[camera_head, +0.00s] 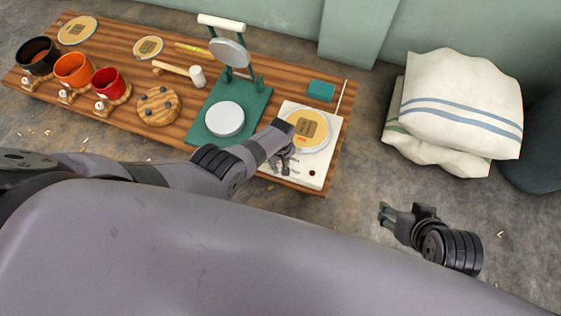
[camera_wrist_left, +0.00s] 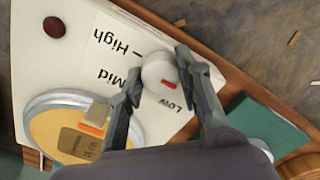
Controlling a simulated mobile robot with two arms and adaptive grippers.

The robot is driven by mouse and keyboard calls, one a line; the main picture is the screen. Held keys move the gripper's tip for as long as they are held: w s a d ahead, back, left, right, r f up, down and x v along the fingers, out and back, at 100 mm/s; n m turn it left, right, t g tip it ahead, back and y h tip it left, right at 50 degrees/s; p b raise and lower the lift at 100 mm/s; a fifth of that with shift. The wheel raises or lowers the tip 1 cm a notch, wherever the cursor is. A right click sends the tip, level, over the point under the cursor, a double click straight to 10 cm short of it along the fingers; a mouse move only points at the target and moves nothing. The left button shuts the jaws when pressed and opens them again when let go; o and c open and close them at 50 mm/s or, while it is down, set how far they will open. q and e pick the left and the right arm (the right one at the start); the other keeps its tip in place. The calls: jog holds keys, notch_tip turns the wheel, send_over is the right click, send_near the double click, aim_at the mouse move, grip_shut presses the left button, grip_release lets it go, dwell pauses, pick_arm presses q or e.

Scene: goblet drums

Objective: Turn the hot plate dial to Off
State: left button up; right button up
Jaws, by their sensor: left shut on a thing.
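The hot plate (camera_head: 300,170) is a white box at the right end of the wooden bench, with a round cork-topped disc (camera_head: 309,128) on it. My left gripper (camera_head: 284,165) is over its front panel. In the left wrist view, the white round dial (camera_wrist_left: 158,68) sits between the fingers, and my left gripper (camera_wrist_left: 160,72) is shut on it. The dial's red mark (camera_wrist_left: 169,85) faces the Low label (camera_wrist_left: 169,104). Mid and High labels also show; no Off label is visible. My right gripper (camera_head: 392,214) hangs apart over the floor, its opening unclear.
Several cups, a round wooden board (camera_head: 158,106) and a mallet (camera_head: 180,71) lie further left. Folded towels (camera_head: 460,105) sit on the right.

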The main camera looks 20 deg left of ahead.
aim_at(280, 164)
dwell(0.6)
pick_arm(q)
jog(key=o, duration=1.1)
jog(key=shift+o, duration=0.2)
jog(key=shift+r, duration=0.15)
jog(key=shift+r, duration=0.25)
notch_tip(280, 164, up, 11)
jog(key=shift+r, duration=0.1)
